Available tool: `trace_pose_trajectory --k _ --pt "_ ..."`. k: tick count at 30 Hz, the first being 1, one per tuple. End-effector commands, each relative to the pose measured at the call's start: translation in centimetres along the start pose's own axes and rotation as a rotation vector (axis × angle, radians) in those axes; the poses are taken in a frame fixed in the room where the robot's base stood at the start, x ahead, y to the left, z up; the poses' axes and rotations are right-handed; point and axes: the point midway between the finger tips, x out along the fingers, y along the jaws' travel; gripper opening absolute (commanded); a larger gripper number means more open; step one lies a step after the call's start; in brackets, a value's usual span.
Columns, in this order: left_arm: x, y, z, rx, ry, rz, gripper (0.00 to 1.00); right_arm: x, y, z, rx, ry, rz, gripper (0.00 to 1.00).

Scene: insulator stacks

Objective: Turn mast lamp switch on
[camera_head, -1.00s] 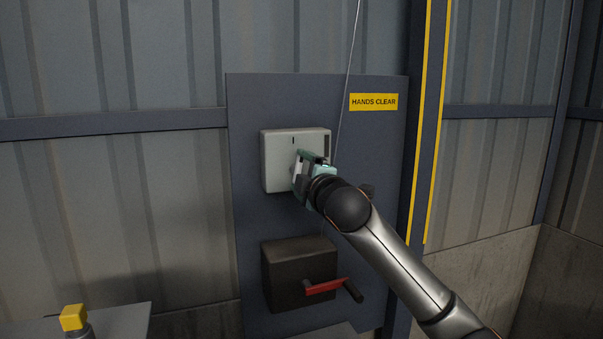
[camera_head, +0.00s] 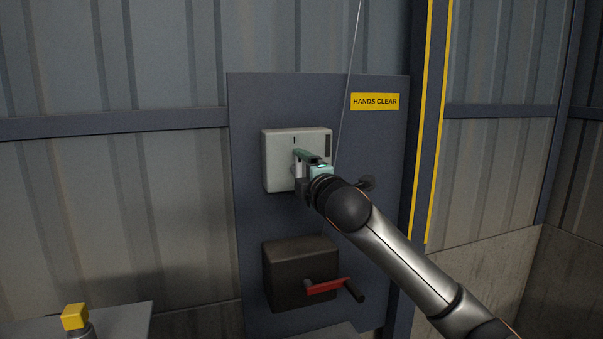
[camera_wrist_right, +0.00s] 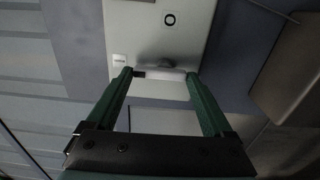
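The switch box (camera_head: 280,150) is a pale box on the dark blue panel, with a short upright mark near its top. My right gripper (camera_head: 298,168) is at its front, partly hiding the knob there. In the right wrist view, the box face (camera_wrist_right: 160,40) carries an O mark (camera_wrist_right: 169,19). The knob (camera_wrist_right: 166,72) shows as a pale, shadowed piece between and just beyond the green fingertips (camera_wrist_right: 158,75). The fingers are spread apart, and I cannot tell whether they touch the knob. My left gripper is not in view.
The dark blue panel (camera_head: 250,210) bears a yellow HANDS CLEAR sign (camera_head: 375,101). A dark box (camera_head: 295,270) with a red crank handle (camera_head: 328,286) is below the switch box. A thin cable (camera_head: 347,80) hangs in front. A yellow-capped object (camera_head: 75,316) stands at lower left.

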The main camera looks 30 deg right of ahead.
Motion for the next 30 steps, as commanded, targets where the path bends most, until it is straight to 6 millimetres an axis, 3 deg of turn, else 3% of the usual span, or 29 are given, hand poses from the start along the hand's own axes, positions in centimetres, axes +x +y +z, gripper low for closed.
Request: trace_pose_trajectory --k 3,14,20,30 --pt "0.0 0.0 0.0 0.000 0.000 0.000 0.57 0.0 -0.1 -0.1 -0.001 0.002 -0.002 0.99" --pt "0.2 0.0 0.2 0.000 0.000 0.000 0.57 -0.5 -0.1 0.0 0.002 0.000 0.000 1.00" --pt "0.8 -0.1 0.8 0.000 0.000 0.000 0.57 -3.3 -0.2 0.0 -0.002 0.001 0.002 1.00" --pt "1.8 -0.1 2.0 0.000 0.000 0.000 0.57 -9.9 -0.2 0.0 -0.002 0.001 0.001 1.00"
